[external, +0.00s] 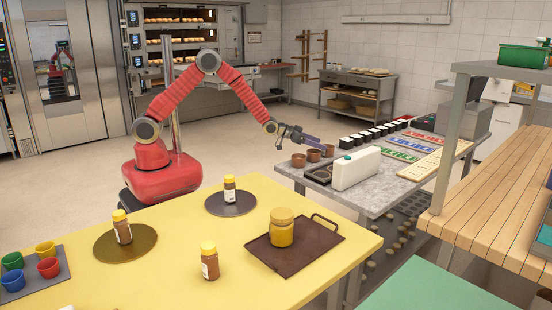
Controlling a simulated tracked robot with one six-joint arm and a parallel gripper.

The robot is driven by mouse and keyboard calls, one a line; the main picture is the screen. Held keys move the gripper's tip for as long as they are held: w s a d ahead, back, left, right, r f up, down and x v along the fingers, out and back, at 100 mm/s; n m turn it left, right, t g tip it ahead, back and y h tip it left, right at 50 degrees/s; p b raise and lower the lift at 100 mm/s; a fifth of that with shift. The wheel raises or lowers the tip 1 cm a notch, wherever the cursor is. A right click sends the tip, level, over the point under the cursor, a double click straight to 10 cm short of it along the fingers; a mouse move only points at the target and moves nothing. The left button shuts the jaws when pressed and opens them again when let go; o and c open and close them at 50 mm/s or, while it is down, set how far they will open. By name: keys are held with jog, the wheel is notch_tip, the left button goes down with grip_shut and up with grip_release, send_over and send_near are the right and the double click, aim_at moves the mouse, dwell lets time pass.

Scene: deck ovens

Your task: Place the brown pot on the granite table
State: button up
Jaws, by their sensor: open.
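Small brown pots stand in a short row at the left edge of the granite table (365,192). The front one is the left brown pot (299,160), then the middle brown pot (313,156) and the far brown pot (327,151). My gripper (318,144) is open, reaching over the table's left edge just above and behind the pots. The picture is too small to tell whether its fingers touch the far pot. I see nothing held between the fingers.
A white canister (356,169) and a dark tray (319,174) stand just right of the pots. The yellow table (180,282) holds jars. Bare granite lies at the front.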

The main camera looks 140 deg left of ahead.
jog(key=shift+v, duration=2.95)
jog(key=shift+r, duration=0.1)
jog(key=w+d+r+m+t+h, duration=0.1)
jog(key=w+d+r+h, duration=0.1)
jog(key=w+d+r, duration=0.45)
jog(key=w+d+r+m+h, duration=0.1)
jog(key=w+d+r+m, duration=0.15)
jog(key=d, duration=0.65)
jog(key=w+d+r+m+h, duration=0.1)
jog(key=d+r+h, duration=0.15)
jog(key=d, duration=0.75)
jog(key=w+d+r+m+h, duration=0.1)
jog(key=d+r, duration=0.2)
jog(key=d, duration=0.6)
jog(key=s+d+m+h, duration=0.1)
jog(key=s+d+m, duration=0.1)
jog(key=s+d, duration=0.4)
jog(key=s+d+r+m+g+h, duration=0.1)
jog(key=s+d, duration=0.5)
jog(key=d, duration=0.7)
jog(key=s+d+r+m+g+h, duration=0.1)
jog(key=s+d+m+h, duration=0.2)
jog(key=s+d, duration=0.4)
jog(key=d, duration=0.3)
jog(key=shift+r, duration=0.15)
